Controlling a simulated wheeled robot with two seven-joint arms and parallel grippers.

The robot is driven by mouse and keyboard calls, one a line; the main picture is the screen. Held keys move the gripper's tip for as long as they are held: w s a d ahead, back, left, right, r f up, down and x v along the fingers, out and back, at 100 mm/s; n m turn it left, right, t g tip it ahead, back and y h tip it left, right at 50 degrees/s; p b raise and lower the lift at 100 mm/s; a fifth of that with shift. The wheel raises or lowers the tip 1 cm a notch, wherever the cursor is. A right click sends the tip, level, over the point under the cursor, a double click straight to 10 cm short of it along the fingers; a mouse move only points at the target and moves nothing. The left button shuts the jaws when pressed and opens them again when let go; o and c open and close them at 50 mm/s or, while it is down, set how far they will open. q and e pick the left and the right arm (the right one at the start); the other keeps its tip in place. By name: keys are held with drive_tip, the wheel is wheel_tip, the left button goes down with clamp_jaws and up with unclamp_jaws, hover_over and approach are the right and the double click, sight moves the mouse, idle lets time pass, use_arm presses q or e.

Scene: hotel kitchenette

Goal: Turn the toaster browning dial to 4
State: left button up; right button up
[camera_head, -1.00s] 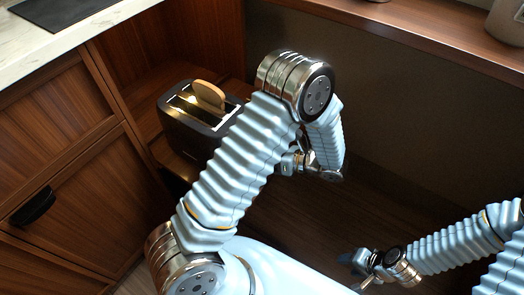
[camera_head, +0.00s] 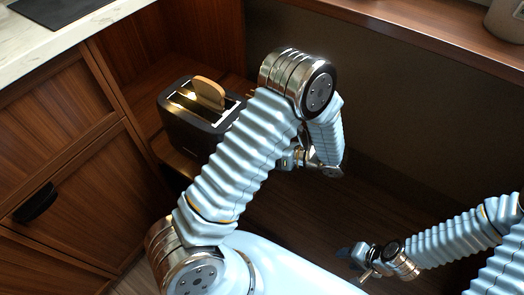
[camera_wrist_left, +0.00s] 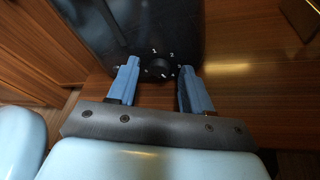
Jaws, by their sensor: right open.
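The black toaster (camera_head: 190,137) stands on a low wooden shelf in the head view, with a slice of bread (camera_head: 208,93) sticking out of a slot. Its dark front fills the top of the left wrist view. The round black browning dial (camera_wrist_left: 158,66) shows there, with small white numerals around it; the pointer's setting is too dark to read. My left gripper (camera_wrist_left: 157,70) is open, its two blue fingers on either side of the dial with visible gaps. In the head view my left arm hides part of the toaster. My right gripper (camera_head: 358,262) is open and empty, low on the right.
A wooden cabinet with a dark handle (camera_head: 36,203) is on the left, below a pale countertop (camera_head: 85,35). A wooden ledge (camera_head: 420,35) with a grey container (camera_head: 508,22) runs along the top right. The dark floor area between my arms looks clear.

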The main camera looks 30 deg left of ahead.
use_arm(q)
drive_tip(key=shift+d, duration=0.1)
drive_tip(key=v, duration=1.3)
drive_tip(key=shift+d+b, duration=0.3)
drive_tip(key=shift+b, duration=0.1)
drive_tip(key=shift+r, duration=0.1)
